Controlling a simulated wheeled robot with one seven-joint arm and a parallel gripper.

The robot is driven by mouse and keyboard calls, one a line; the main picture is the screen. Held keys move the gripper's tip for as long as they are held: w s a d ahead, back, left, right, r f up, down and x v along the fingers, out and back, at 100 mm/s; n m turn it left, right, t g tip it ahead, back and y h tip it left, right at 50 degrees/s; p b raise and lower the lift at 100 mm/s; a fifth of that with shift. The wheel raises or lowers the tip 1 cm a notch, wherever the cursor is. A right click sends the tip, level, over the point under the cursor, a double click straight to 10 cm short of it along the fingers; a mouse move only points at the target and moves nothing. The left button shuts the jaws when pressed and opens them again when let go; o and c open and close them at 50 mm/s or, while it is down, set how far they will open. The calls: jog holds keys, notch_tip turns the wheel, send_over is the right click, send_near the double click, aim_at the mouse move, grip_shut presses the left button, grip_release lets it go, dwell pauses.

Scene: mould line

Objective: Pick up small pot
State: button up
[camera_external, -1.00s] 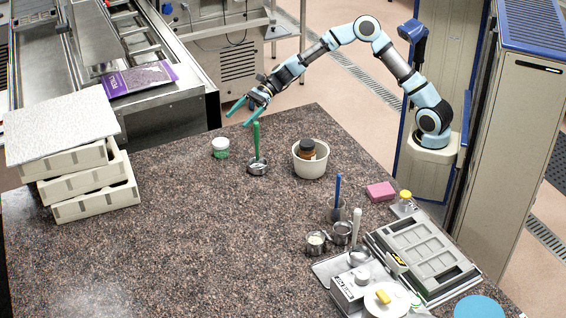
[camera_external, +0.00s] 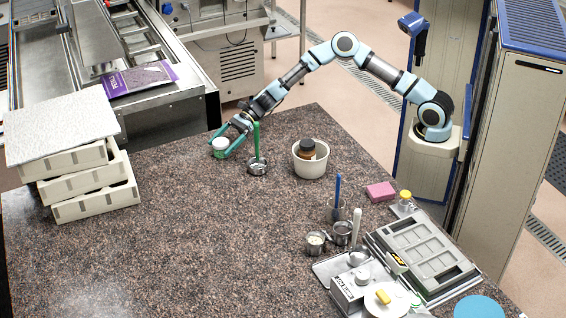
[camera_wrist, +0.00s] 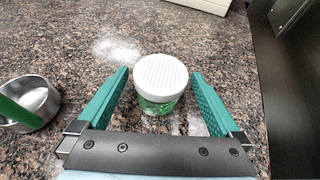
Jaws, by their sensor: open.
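The small pot (camera_external: 220,147) is a green jar with a white ribbed lid, upright near the back edge of the speckled counter. In the wrist view the small pot (camera_wrist: 160,84) stands between the two green fingers of my gripper (camera_wrist: 160,95), with a gap on each side. My gripper (camera_external: 224,142) is open around it in the external view.
A metal cup (camera_wrist: 34,104) with a green handle is close to the left finger; the cup (camera_external: 258,168) also shows in the external view. Stacked trays (camera_external: 93,206) stand left. The counter's middle is clear.

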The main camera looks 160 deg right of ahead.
jog(key=shift+w+d+f, duration=0.2)
jog(key=shift+w+d, duration=0.05)
jog(key=shift+w, duration=0.15)
jog(key=c, duration=1.4)
